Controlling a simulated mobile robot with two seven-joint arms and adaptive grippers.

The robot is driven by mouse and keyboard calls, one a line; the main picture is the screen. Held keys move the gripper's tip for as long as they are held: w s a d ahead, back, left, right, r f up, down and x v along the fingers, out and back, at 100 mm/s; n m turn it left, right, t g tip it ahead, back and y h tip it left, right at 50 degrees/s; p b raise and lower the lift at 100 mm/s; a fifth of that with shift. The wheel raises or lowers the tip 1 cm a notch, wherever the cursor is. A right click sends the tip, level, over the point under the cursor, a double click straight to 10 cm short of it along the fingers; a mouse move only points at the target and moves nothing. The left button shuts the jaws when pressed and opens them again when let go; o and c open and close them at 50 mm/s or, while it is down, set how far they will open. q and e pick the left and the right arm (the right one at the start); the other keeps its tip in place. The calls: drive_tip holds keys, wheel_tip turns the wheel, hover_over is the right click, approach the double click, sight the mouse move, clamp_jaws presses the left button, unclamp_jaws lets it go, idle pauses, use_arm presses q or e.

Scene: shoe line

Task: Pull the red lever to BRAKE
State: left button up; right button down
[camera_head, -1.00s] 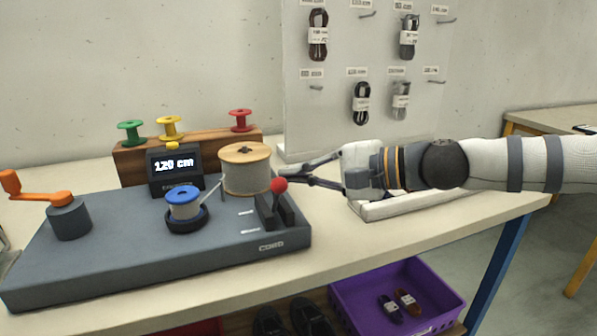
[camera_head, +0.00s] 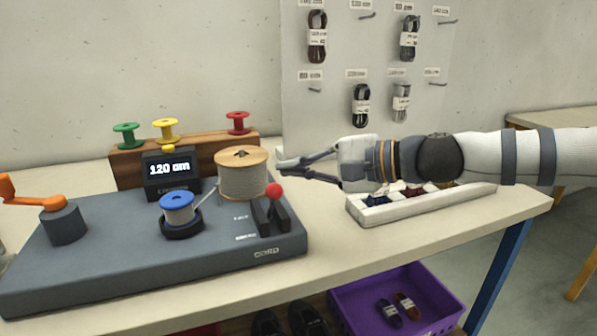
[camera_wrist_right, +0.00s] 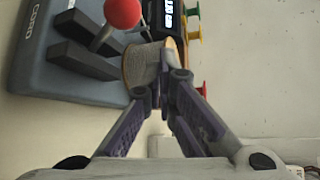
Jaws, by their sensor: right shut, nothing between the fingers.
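The lever with a red ball knob (camera_head: 274,191) stands in a dark slotted bracket at the right end of the grey machine (camera_head: 120,262). In the right wrist view the red knob (camera_wrist_right: 122,12) shows at the top, left of the fingertips. My right gripper (camera_head: 284,168) is shut and empty, just behind and to the right of the knob, apart from it in the picture. In the right wrist view the fingertips (camera_wrist_right: 172,62) meet in front of the large cord spool (camera_wrist_right: 150,65). The lettering beside the lever is too blurred to read. My left gripper is not in view.
The large spool (camera_head: 242,176) stands close behind the lever. A blue spool (camera_head: 178,207), a display reading 120 cm (camera_head: 169,169) and an orange crank (camera_head: 40,202) are further left. A white divided tray (camera_head: 420,206) lies under my right arm. A purple crate (camera_head: 445,301) is below.

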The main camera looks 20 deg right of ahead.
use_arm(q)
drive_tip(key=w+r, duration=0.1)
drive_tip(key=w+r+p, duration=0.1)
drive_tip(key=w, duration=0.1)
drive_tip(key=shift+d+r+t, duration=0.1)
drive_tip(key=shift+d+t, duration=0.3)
use_arm(e)
drive_tip(key=s+d+f, duration=0.2)
drive_tip(key=s+d, duration=0.3)
drive_tip(key=d, duration=0.3)
drive_tip(key=shift+f, duration=0.3)
